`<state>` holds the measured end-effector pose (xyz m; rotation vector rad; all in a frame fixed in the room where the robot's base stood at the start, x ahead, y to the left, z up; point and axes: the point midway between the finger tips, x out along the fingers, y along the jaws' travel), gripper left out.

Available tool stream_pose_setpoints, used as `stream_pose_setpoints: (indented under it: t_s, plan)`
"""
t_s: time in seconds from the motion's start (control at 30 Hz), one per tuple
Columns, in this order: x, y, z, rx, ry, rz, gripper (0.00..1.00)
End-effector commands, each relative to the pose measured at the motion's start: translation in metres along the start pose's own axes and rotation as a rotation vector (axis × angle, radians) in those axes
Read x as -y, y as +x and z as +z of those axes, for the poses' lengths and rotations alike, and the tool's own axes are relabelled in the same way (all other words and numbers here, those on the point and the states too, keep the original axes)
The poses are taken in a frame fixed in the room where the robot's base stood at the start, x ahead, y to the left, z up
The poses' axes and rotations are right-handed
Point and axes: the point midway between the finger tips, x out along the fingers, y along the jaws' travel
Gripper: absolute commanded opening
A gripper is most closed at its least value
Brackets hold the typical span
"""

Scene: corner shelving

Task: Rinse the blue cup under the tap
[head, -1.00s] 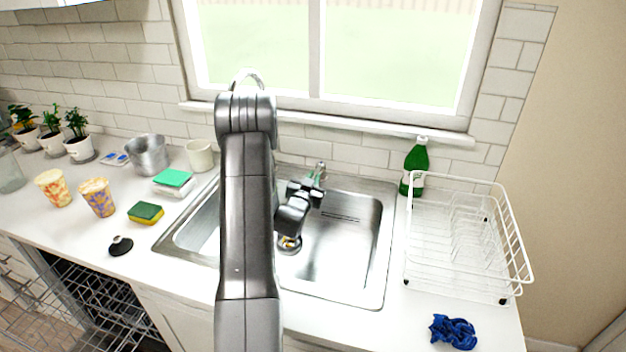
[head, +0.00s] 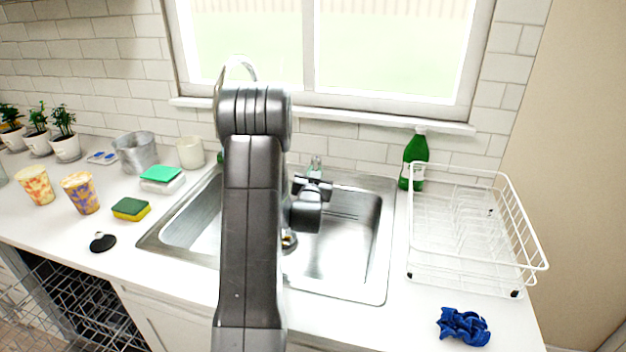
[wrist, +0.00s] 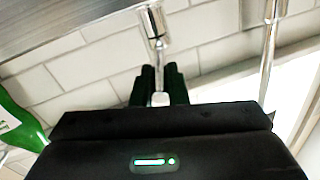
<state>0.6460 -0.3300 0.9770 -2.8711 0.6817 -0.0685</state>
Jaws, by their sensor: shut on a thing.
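The tap's chrome spout (head: 238,68) arches up behind my arm at the back of the sink (head: 345,235), and it also shows at the right of the wrist view (wrist: 269,55). A chrome tap handle (head: 315,167) stands at the sink's back edge. In the wrist view the handle (wrist: 152,25) runs down between the dark fingers of my gripper (wrist: 161,85), which is shut on it. In the head view my gripper (head: 312,187) is over the back of the sink. No blue cup shows in either view; my arm hides part of the sink.
A green bottle (head: 414,160) and a white dish rack (head: 470,240) stand right of the sink. A blue cloth (head: 463,327) lies in front. Left are a sponge (head: 131,209), patterned cups (head: 80,193), a white cup (head: 190,152) and a metal pot (head: 136,152).

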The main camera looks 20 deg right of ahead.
Motion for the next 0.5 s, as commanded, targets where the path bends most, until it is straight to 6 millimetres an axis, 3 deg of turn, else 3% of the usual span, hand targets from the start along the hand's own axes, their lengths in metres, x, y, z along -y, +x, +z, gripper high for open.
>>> stream_pose_setpoints:
  t_s: [0.27, 0.3, 0.37, 0.4, 0.5]
  plan:
    - [0.0002, 0.0000, -0.0011, 0.000, 0.000, -0.001, 0.00]
    - [0.0001, 0.0000, -0.0011, 0.000, 0.000, 0.000, 0.19]
    - [0.0001, 0.0000, -0.0010, 0.000, 0.000, 0.000, 0.31]
    - [0.0001, -0.0001, -0.0010, 0.000, 0.000, 0.000, 0.35]
    - [0.0000, -0.0001, -0.0007, 0.000, 0.000, 0.000, 0.35]
